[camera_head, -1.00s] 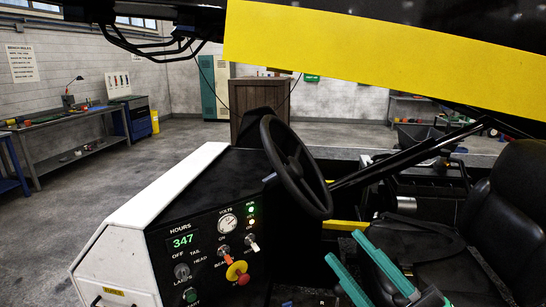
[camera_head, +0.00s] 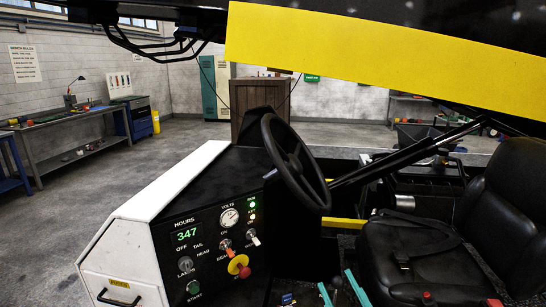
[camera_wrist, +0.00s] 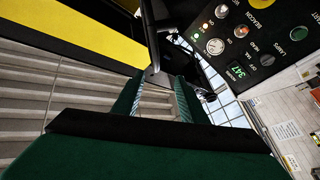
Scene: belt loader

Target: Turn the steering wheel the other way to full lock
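The black steering wheel (camera_head: 296,165) stands tilted on its column behind the control panel, at the middle of the head view. My gripper (camera_head: 341,288) shows at the bottom edge of that view as two teal fingertips, below the wheel and apart from it. In the wrist view my gripper (camera_wrist: 160,80) has its fingers spread with a gap between them, and nothing is held. A dark bar crosses beyond the fingertips there; I cannot tell whether it is part of the wheel. The wheel's turn angle is hard to tell.
The control panel (camera_head: 215,250) with knobs, a gauge and a red button is left of my gripper. A black seat (camera_head: 425,240) stands close on the right. The yellow-sided boom (camera_head: 390,60) hangs overhead. Open floor lies left of the loader.

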